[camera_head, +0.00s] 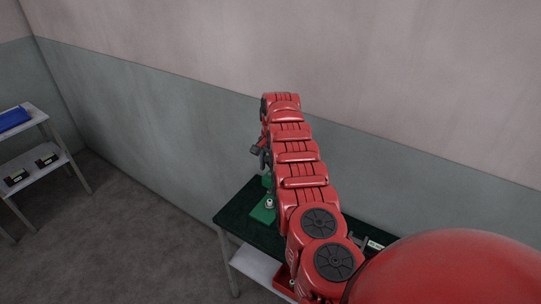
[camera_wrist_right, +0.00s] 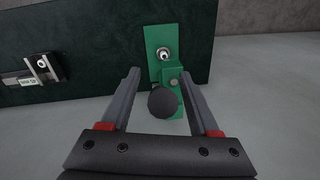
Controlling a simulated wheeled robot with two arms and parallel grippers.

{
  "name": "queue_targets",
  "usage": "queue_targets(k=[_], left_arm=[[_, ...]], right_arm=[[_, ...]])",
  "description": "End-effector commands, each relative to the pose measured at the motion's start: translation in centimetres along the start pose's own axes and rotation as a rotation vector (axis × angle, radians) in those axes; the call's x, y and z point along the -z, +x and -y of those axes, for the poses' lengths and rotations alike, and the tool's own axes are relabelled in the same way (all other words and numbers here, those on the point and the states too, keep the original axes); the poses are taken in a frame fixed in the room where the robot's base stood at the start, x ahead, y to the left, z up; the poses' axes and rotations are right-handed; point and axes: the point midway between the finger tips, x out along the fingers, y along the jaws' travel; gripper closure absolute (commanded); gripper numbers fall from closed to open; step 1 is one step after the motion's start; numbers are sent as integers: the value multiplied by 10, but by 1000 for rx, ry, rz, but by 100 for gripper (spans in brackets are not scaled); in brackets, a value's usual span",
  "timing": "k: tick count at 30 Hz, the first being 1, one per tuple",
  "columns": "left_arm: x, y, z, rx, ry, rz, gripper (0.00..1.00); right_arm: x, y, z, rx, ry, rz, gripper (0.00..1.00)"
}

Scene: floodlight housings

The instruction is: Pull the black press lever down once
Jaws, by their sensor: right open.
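The green press (camera_wrist_right: 157,42) stands on the dark green table top in the right wrist view. Its black lever knob (camera_wrist_right: 163,102) shows between the two fingers of my right gripper (camera_wrist_right: 163,75). The gripper is open, with a finger on each side of the knob and a gap to both. In the head view, the press's green base (camera_head: 262,212) shows at the table's left part, and my right arm hides most of the press. My right gripper (camera_head: 257,150) shows small there, above the press. My left gripper is in neither view.
The dark green table (camera_head: 237,212) stands by the wall, with a pale lower shelf (camera_head: 252,264). A metal fixture with a white label (camera_wrist_right: 29,81) sits on the table. A red bin (camera_head: 284,281) is below. A shelf rack (camera_head: 52,163) with a blue tray (camera_head: 12,118) stands far left.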

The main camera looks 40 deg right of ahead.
Motion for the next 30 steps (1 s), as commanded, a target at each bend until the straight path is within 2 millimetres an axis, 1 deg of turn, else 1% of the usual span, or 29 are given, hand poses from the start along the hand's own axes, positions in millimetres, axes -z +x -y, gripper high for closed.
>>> queue_targets(k=[4,10,11,12,21,26,27,29,30], left_arm=[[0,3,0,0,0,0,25],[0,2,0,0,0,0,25],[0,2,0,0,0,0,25],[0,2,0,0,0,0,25],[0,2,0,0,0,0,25],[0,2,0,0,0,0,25],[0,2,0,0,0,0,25],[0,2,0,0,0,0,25],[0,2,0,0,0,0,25]], right_arm=[[0,5,0,1,1,1,38],[0,6,0,2,1,0,38],[0,6,0,2,1,0,40],[0,5,0,2,1,0,47],[0,5,0,2,1,0,100],[0,5,0,2,1,0,100],[0,5,0,2,1,0,76],[0,5,0,2,1,0,87],[0,5,0,2,1,0,94]])
